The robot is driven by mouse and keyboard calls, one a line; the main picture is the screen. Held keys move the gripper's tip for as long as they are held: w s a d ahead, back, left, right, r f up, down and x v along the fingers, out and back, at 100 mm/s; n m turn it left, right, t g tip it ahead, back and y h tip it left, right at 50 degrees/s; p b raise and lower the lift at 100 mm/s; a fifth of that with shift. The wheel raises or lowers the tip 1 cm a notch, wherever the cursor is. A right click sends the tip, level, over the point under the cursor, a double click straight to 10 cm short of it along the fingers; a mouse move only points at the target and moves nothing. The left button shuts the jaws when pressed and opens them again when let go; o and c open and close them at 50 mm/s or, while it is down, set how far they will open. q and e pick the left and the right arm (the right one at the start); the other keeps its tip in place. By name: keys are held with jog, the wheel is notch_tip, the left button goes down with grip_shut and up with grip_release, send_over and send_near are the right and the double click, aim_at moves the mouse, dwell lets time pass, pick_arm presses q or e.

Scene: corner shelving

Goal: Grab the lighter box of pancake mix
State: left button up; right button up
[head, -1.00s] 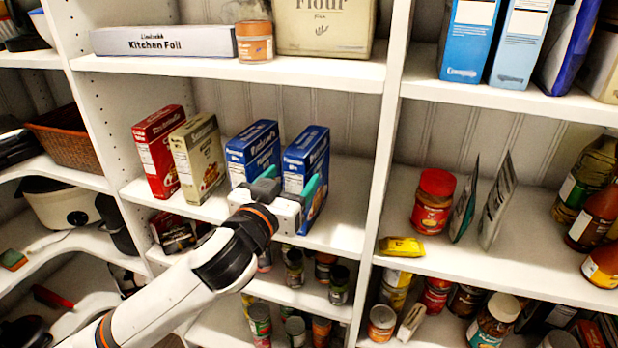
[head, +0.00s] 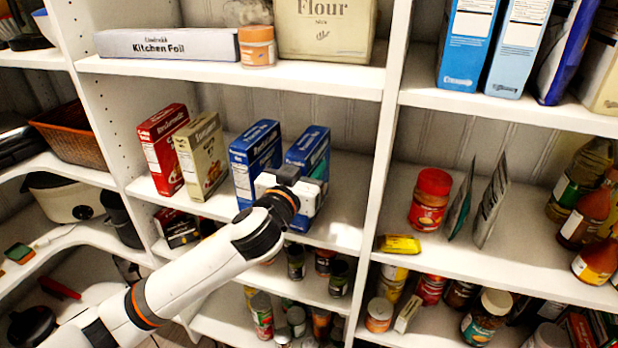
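A row of boxes stands upright on the middle shelf: a red box (head: 160,152), a beige box (head: 202,158), a blue box (head: 254,158) and a second blue box (head: 311,152) at the right. Their small lettering is too blurred to tell which are pancake mix; the beige one is the palest. My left gripper (head: 289,186) is right in front of the right-hand blue box and covers its lower front. Its fingers are mostly hidden by its own body, so its opening and any contact with the box cannot be told. My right gripper is out of view.
The shelf above holds a kitchen foil box (head: 168,43), an orange jar (head: 257,46) and a flour package (head: 326,28). A white upright (head: 384,150) stands to the right. Cans crowd the shelf below. Shelf space is bare between the right-hand blue box and the upright.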

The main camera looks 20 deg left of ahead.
aim_at(306, 143)
pick_arm(q)
jog(key=c, duration=0.4)
jog(key=shift+o, duration=0.2)
notch_tip(306, 143, up, 10)
jog(key=shift+r+b, duration=0.1)
jog(key=shift+b, duration=0.75)
